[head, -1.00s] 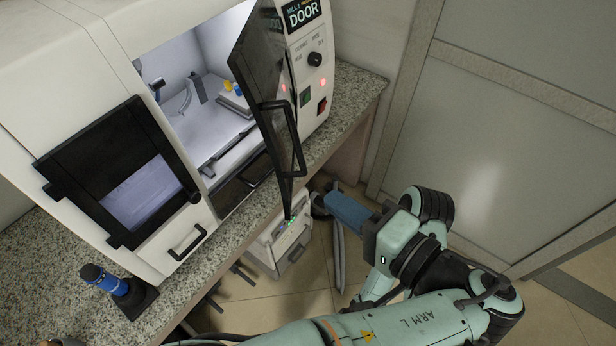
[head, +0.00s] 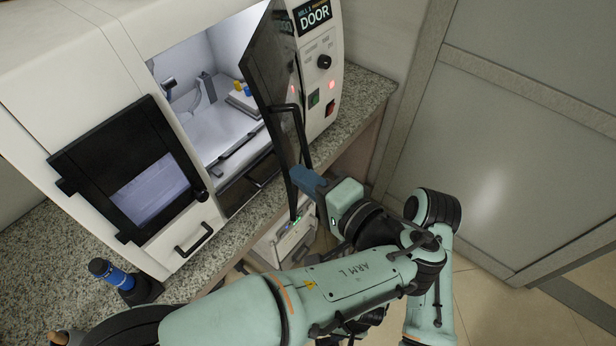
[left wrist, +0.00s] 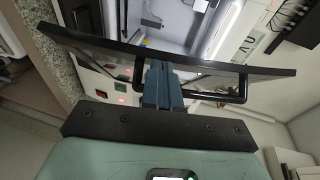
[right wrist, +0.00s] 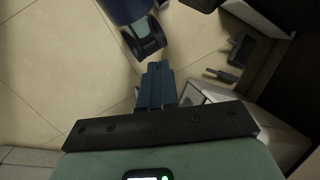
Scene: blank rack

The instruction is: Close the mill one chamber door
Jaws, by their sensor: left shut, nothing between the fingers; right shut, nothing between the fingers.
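The mill (head: 130,30) is a white machine on a speckled counter, with a "MILL 1 DOOR" label at its right. Its dark chamber door (head: 262,70) stands swung outward, and the lit chamber (head: 205,135) shows behind it. The door has a black bar handle (head: 301,128). My left gripper (head: 295,175) is shut and empty at the handle's lower end. In the left wrist view its fingertips (left wrist: 160,64) point at the door's face (left wrist: 205,60), overlapping the handle (left wrist: 243,88); contact is unclear. My right gripper (right wrist: 158,66) is shut and empty, pointing at the floor.
A dark-framed window panel (head: 130,165) and a second handle (head: 193,240) are on the mill's front left. A blue and black device (head: 122,278) stands on the counter (head: 225,238). A white unit (head: 285,243) sits below the counter. Cabinet panels (head: 520,120) stand at right.

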